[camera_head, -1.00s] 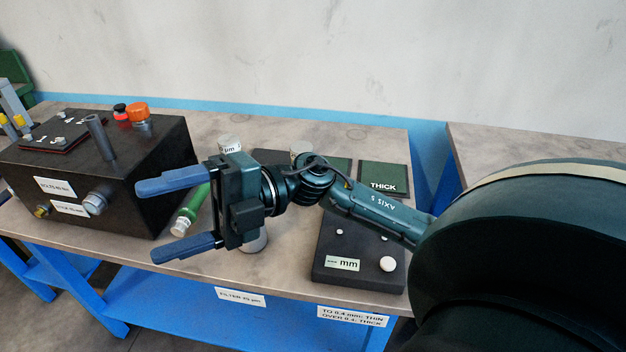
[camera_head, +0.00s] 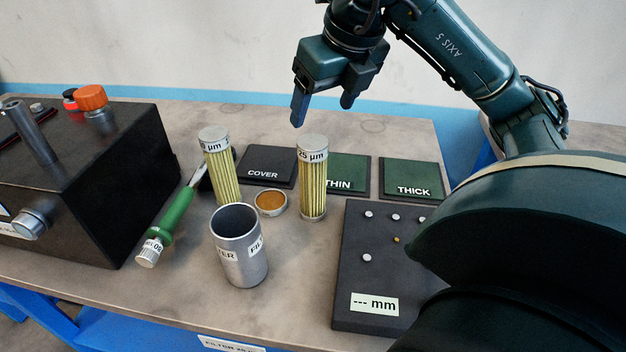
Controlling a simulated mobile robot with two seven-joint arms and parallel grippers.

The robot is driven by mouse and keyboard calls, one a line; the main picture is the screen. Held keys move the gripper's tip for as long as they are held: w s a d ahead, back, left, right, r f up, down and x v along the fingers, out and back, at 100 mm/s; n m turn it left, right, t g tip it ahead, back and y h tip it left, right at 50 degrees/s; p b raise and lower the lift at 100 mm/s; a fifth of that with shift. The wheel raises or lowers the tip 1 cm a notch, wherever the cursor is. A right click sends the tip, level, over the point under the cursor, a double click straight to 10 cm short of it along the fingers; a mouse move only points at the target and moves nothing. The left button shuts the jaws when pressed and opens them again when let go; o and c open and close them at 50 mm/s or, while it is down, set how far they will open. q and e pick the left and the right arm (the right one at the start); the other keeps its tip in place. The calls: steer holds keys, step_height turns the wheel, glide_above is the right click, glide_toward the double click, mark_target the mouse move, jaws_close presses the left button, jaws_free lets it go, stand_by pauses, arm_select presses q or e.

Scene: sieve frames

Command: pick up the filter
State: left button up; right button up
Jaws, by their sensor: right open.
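Two upright yellow pleated filters with metal caps stand on the bench: one labelled 25 µm (camera_head: 312,185) and, to its left, one whose label I cannot fully read (camera_head: 222,175). A grey metal filter cup (camera_head: 240,252), open at the top, stands in front of them. My right gripper (camera_head: 322,111) is open and empty, its fingers pointing down. In the picture it is just above the 25 µm filter's cap, apart from it. My left gripper is not in view.
A black box (camera_head: 90,180) with knobs and fittings stands at left. A green-handled tool (camera_head: 175,215) lies beside it. A small orange-topped round part (camera_head: 270,203) lies between the filters. COVER (camera_head: 266,160), THIN (camera_head: 345,165) and THICK (camera_head: 410,175) pads lie behind. A dark gauge block (camera_head: 360,285) is at right.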

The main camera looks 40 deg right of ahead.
mark_target(312, 143)
steer(key=b+x, duration=0.1)
steer(key=x, duration=0.7)
steer(key=shift+f+b, duration=0.35)
steer(key=shift+b, duration=0.05)
steer(key=x, duration=0.5)
steer(key=shift+s+d+f+b, duration=0.15)
steer(key=shift+s+d+b, duration=0.1)
steer(key=shift+b, duration=0.1)
steer(key=c, duration=1.1)
